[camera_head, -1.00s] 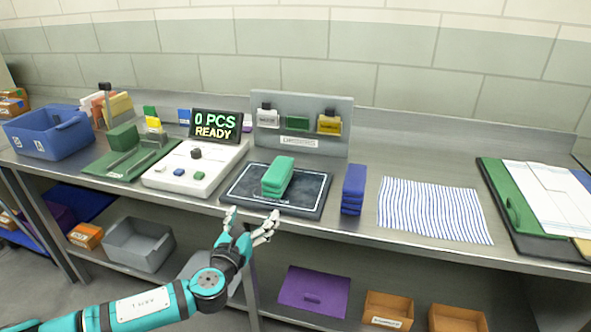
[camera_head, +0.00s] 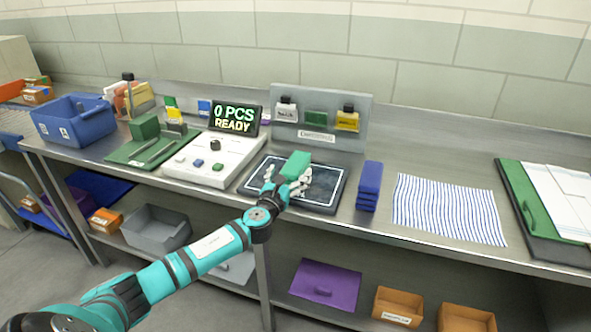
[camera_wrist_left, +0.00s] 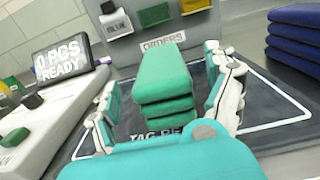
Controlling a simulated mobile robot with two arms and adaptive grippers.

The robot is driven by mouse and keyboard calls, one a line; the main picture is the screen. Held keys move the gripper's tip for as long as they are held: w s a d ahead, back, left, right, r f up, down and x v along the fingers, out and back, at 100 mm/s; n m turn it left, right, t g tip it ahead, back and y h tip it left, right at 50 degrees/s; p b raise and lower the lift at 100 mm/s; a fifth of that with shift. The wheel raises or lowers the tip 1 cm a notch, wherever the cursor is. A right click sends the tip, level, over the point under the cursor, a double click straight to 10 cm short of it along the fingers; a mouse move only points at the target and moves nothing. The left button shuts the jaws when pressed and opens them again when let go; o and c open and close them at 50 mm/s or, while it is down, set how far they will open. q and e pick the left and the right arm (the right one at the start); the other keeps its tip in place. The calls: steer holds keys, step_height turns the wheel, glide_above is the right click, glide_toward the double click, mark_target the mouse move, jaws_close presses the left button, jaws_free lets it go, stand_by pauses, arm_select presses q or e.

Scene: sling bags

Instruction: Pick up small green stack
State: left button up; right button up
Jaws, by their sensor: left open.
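The small green stack (camera_head: 296,164) lies on the dark pad (camera_head: 335,187) with a white outline; several folded layers show in the left wrist view (camera_wrist_left: 165,85). My left gripper (camera_head: 287,181) is open at the near side of the stack, and its fingers partly hide the stack's lower part in the head view. In the left wrist view the stack stands between the two open fingers (camera_wrist_left: 168,105), with gaps visible on both sides. My right gripper is not in view.
A blue stack (camera_head: 369,186) stands just right of the pad. A white control box (camera_head: 207,165) with a display reading "0 PCS READY" (camera_head: 234,118) is on the left. A grey board (camera_head: 350,128) with tags stands behind. A striped cloth (camera_head: 448,208) lies right.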

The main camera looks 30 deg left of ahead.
arm_select(q)
steer(key=shift+x, duration=1.2)
steer(key=c, duration=1.3)
steer(key=shift+c, duration=0.2)
steer(key=shift+r, duration=0.15)
